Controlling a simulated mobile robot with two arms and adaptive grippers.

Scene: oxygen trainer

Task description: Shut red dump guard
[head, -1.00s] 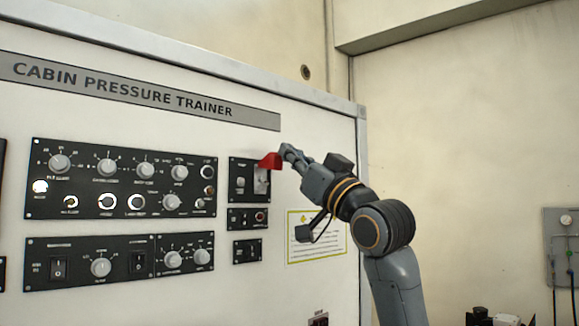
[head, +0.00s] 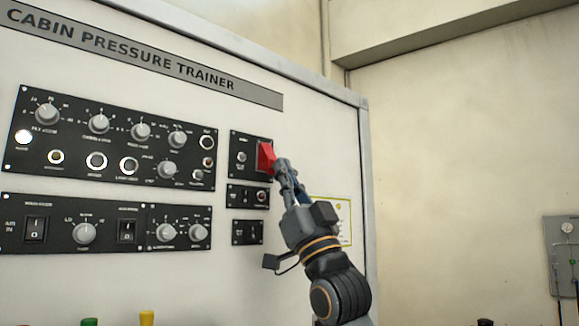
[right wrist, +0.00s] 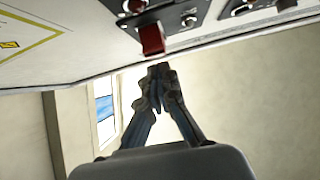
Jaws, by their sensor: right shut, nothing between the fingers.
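The red dump guard (head: 264,158) is on the small upper-right panel of the trainer. It now hangs down over the spot where the pale switch plate showed, close to the panel face; I cannot tell whether it is fully seated. My right gripper (head: 281,164) is shut and empty, its fingertips at the guard's right edge, touching or very near. In the right wrist view the guard (right wrist: 152,40) is just beyond the closed fingertips (right wrist: 159,72), with a small gap in the picture. My left gripper is not in view.
Two small panels (head: 247,195) sit below the guard's panel, and a large knob panel (head: 110,140) is to the left. A yellow-edged label (head: 343,212) is partly behind my right arm. Free room lies right of the trainer's edge (head: 366,170).

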